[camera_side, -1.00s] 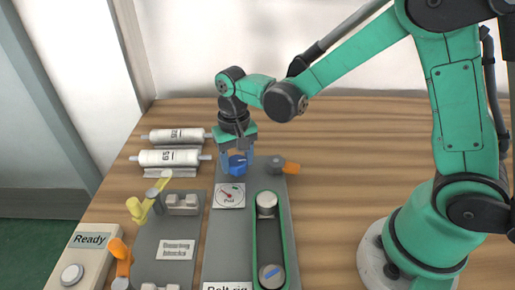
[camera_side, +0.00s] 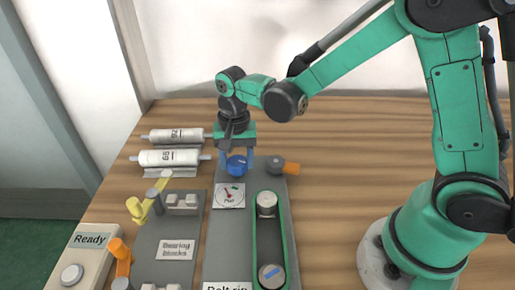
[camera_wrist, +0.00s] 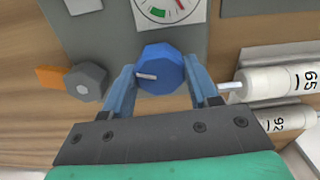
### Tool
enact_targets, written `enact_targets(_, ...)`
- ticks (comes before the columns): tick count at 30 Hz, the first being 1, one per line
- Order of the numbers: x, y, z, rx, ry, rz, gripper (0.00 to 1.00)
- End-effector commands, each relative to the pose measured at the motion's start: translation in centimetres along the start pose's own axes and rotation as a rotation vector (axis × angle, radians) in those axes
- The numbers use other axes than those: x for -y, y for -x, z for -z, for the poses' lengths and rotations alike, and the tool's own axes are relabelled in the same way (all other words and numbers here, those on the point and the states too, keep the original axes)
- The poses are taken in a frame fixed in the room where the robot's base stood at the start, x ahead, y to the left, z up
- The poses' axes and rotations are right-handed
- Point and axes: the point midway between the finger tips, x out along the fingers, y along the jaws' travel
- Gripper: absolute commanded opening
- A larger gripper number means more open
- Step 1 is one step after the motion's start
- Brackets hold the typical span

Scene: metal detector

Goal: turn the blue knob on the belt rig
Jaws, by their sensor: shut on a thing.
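The blue knob (camera_side: 237,164) sits at the far end of the grey belt rig (camera_side: 222,240). In the wrist view the knob (camera_wrist: 160,70) is faceted, with a pale pointer mark toward its left side. My gripper (camera_side: 237,158) is above the knob with its blue fingers on both sides. In the wrist view my gripper (camera_wrist: 158,85) is shut on the knob. A dial (camera_side: 229,195) with a red needle lies just in front of the knob. The needle points up and slightly left in the side view.
A grey hexagonal knob with an orange handle (camera_side: 284,167) is close to the right of my gripper. Two white rollers, labelled 65 (camera_side: 170,157) and 92 (camera_side: 176,135), lie to the left. A belt loop (camera_side: 256,240) runs along the rig.

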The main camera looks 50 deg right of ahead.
Motion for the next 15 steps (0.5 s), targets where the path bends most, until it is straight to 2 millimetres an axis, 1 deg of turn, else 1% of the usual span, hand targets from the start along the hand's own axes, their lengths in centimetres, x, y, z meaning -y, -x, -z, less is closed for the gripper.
enact_targets(6, 0.01, -0.02, 0.02, -0.001, 0.001, 0.001, 0.01)
enact_targets(7, 0.01, -0.02, 0.02, -0.001, 0.001, 0.001, 0.62)
enact_targets(8, 0.01, -0.02, 0.02, -0.001, 0.001, 0.001, 0.7)
enact_targets(9, 0.01, -0.02, 0.02, -0.001, 0.001, 0.001, 0.82)
enact_targets(10, 0.01, -0.02, 0.02, -0.001, 0.001, 0.001, 0.85)
enact_targets(15, 0.0, -0.01, 0.01, -0.001, 0.002, 0.0, 0.85)
